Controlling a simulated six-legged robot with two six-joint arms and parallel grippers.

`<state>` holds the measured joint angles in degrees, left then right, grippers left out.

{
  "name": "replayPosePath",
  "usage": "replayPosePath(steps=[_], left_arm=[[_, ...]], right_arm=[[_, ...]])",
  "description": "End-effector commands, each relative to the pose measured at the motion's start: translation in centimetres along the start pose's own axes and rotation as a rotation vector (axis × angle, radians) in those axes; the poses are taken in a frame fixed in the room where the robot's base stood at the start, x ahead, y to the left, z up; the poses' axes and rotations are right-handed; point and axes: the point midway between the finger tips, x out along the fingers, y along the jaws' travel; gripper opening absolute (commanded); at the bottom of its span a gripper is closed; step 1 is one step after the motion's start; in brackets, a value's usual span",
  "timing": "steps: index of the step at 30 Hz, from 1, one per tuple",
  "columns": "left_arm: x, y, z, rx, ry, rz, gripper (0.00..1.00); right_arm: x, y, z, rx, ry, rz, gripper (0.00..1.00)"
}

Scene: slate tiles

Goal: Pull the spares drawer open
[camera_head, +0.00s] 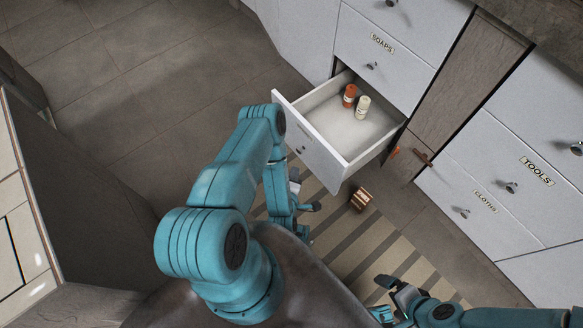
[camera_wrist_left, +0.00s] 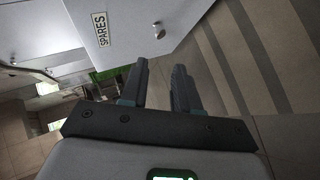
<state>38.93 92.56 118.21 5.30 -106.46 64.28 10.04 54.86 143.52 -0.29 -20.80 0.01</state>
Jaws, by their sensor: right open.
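The spares drawer (camera_head: 313,140) is pulled out from the white cabinet in the head view. An orange bottle (camera_head: 349,95) and a cream bottle (camera_head: 362,107) stand inside it. In the left wrist view its front carries the SPARES label (camera_wrist_left: 101,29) and a round metal knob (camera_wrist_left: 158,30). My left gripper (camera_head: 305,197) is below the drawer front, partly hidden by my arm. In the left wrist view its two fingers (camera_wrist_left: 162,80) are apart with nothing between them, and the knob is beyond their tips. My right gripper (camera_head: 383,296) is open and empty at the bottom right.
The SOAPS drawer (camera_head: 383,42), TOOLS drawer (camera_head: 537,170) and CLOTHS drawer (camera_head: 484,201) are shut. The tiled floor (camera_head: 130,75) at upper left is clear.

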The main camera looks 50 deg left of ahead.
Motion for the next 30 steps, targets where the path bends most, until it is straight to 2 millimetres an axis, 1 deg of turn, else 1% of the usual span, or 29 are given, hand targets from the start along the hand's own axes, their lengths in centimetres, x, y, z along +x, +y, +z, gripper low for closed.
replayPosePath(steps=[1, 3, 7, 25, 26, 28, 29, 30], left_arm=[[-1.0, 0.2, 0.0, 0.000, -0.001, -0.004, 0.31], [-1.9, 0.1, 0.0, 0.000, -0.001, -0.003, 0.31], [-2.8, 0.1, 0.0, -0.001, 0.000, 0.000, 0.31], [-3.0, 0.1, 0.1, 0.001, -0.003, 0.003, 0.31], [-3.0, 0.2, 0.4, 0.002, -0.009, 0.008, 0.31], [-2.5, 1.8, 1.0, 0.007, -0.025, 0.042, 0.31], [-2.1, 2.7, 1.2, 0.009, -0.031, 0.064, 0.31], [-1.7, 4.4, 1.7, 0.012, -0.042, 0.100, 0.31]], right_arm=[[-0.6, -0.2, 0.0, 0.000, 0.000, 0.000, 1.00], [-0.8, -0.3, 0.0, 0.001, 0.000, 0.000, 1.00], [-1.0, -0.3, 0.0, 0.001, 0.000, 0.000, 1.00], [-1.0, -0.3, 0.0, 0.001, 0.000, 0.000, 1.00], [-1.0, -0.3, 0.0, 0.001, 0.000, 0.000, 1.00], [-1.0, -0.3, 0.0, 0.001, 0.000, 0.000, 1.00], [-1.0, -0.3, 0.0, 0.001, 0.000, 0.000, 1.00], [-1.0, -0.3, 0.0, 0.001, 0.000, 0.000, 1.00]])
